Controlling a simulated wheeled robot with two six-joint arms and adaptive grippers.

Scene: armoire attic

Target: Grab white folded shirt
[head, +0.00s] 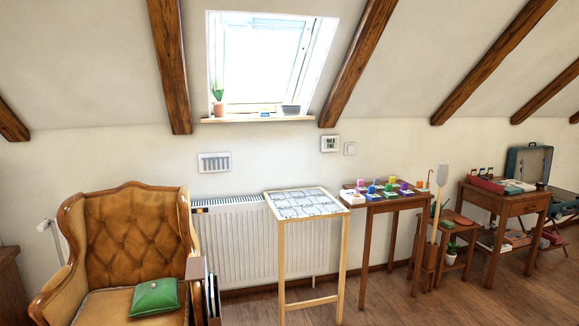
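I see no white folded shirt that I can make out in the head view. The nearest pale items are on a light wooden stand (343,254), whose top holds several whitish-grey pieces (304,203) in a grid; I cannot tell what they are. Neither of my grippers is in view.
A tan tufted armchair (140,240) with a green cushion (154,297) stands at the left. A white radiator (238,245) is behind the stand. A table (379,207) with colourful jars, a small shelf (452,217) and a desk (503,203) line the wall rightward. Wooden floor (440,305) is clear at front right.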

